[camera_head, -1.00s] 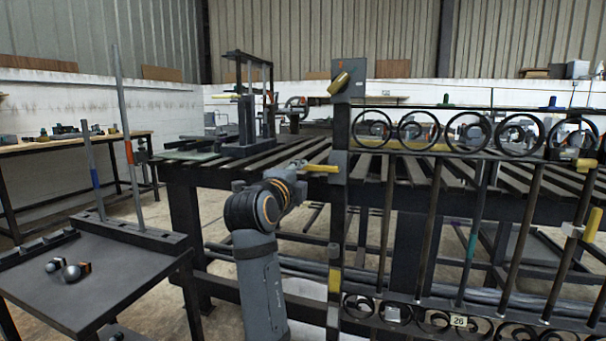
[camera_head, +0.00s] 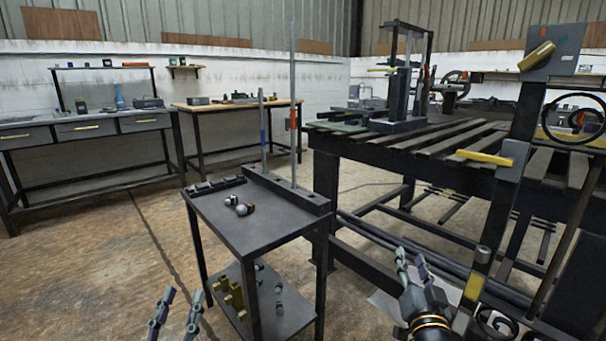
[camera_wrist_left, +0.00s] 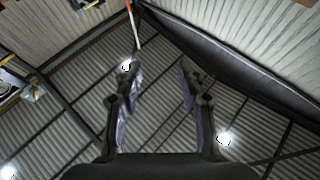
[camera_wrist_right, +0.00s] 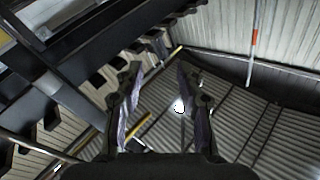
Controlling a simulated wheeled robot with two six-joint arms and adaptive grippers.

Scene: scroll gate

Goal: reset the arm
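My left gripper (camera_head: 182,297) shows at the bottom edge of the head view, left of the small cart. In the left wrist view its two fingers (camera_wrist_left: 155,75) stand apart with nothing between them. My right gripper (camera_head: 411,257) points up in front of the large slatted table, left of the gate post. In the right wrist view its fingers (camera_wrist_right: 158,75) are also apart and empty. Both wrist cameras look up toward the corrugated walls and roof. The scroll gate (camera_head: 572,118) is cut off at the right edge, with a yellow handle (camera_head: 486,158) on its post.
A dark cart (camera_head: 262,222) stands at centre, with small balls on top and two upright rods (camera_head: 293,110) at its back. The slatted table (camera_head: 440,140) fills the right. Drawer benches (camera_head: 85,130) line the left wall. The floor (camera_head: 100,240) at left is clear.

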